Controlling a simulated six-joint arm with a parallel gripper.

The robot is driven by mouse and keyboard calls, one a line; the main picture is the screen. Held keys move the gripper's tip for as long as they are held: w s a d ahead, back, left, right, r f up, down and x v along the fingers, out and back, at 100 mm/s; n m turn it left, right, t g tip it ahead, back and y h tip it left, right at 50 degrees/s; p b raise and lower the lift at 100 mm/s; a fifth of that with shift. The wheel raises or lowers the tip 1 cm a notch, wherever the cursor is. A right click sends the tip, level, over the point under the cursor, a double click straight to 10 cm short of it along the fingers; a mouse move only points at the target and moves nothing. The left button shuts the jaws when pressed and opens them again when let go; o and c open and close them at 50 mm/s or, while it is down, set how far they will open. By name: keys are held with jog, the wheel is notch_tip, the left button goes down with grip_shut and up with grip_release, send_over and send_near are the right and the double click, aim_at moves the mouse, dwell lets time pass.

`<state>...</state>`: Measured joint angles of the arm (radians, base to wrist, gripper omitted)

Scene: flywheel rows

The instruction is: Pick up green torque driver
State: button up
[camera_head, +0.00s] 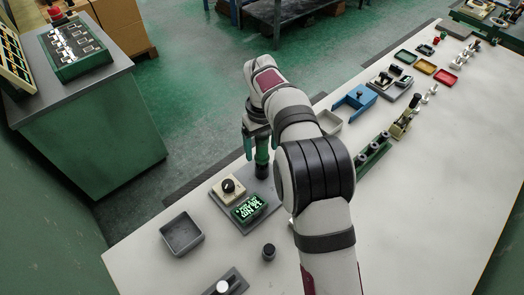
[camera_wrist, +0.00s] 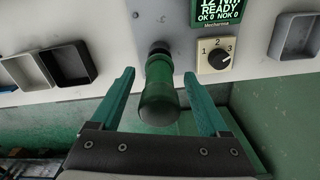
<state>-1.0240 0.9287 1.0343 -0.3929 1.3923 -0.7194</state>
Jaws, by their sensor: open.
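The green torque driver (camera_wrist: 158,90) stands at the grey plate in the wrist view, with its rounded green handle towards me and a dark collar at its far end. My gripper (camera_wrist: 161,88) is open, with one teal finger on each side of the handle. A gap shows between each finger and the handle. In the head view the driver (camera_head: 262,157) stands upright at the far end of the plate, partly hidden by my gripper (camera_head: 253,143), which comes down at it from above.
A grey plate (camera_head: 262,191) carries a selector dial box (camera_head: 229,187) and a green display (camera_head: 249,208) reading READY. A dark grey tray (camera_head: 181,234) and a black knob (camera_head: 269,251) are nearby. A blue holder (camera_head: 355,100) and coloured trays stand farther right.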

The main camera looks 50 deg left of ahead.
grip_shut()
jog(key=shift+r, duration=0.1)
dwell(0.3)
notch_tip(320, 180, up, 10)
jog(key=c, duration=0.7)
grip_release()
grip_shut()
jog(key=w+d, duration=0.3)
jog(key=d, duration=0.6)
jog(key=w+d, duration=0.4)
jog(key=d, duration=0.5)
jog(key=shift+w+d+r, duration=0.3)
jog(key=shift+d+r, duration=0.05)
jog(key=shift+r, duration=0.1)
